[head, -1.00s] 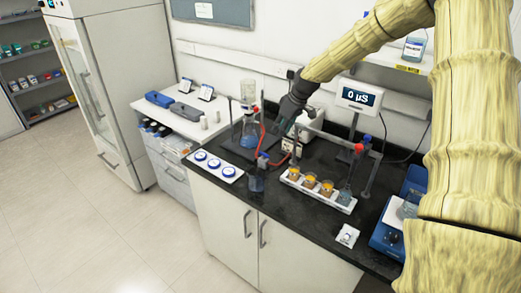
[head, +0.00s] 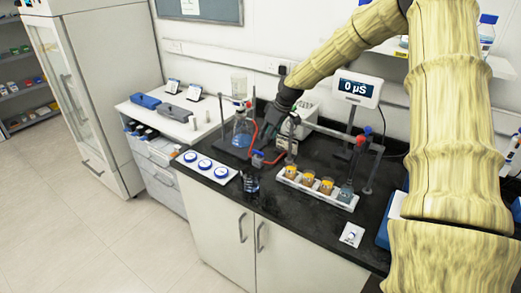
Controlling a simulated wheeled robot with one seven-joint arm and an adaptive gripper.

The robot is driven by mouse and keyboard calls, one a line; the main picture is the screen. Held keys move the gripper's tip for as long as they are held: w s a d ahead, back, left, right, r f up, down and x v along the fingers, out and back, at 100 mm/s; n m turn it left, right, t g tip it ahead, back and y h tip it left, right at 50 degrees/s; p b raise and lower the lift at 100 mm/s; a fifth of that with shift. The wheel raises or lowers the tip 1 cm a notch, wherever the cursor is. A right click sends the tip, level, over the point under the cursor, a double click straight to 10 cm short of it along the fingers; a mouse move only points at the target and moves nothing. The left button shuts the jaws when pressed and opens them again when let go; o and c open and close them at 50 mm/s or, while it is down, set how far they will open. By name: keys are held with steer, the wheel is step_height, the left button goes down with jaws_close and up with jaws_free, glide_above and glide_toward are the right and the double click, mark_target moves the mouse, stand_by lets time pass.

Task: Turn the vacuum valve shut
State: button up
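My gripper (head: 272,128) is dark and points down over the black bench, right of a glass flask of blue liquid (head: 241,132) with a clear cylinder above it. Red tubing (head: 254,137) runs beside the flask, close to my gripper. My fingers are too small and dark to tell open from shut. I cannot pick out the vacuum valve for certain; the area around the tubing is partly behind my gripper.
A white rack (head: 315,192) holds several orange-filled cups and a blue flask. A grey stand bar passes above it. A display reading 0 µS (head: 356,88) stands behind. A white plate with a small knob (head: 351,235) lies near the front edge. Three blue-ringed discs (head: 205,165) lie left.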

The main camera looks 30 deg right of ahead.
mark_target(259, 152)
steer(key=shift+p+x, duration=1.55)
steer(key=shift+x, duration=3.1)
steer(key=shift+w+d, duration=0.1)
jaws_close()
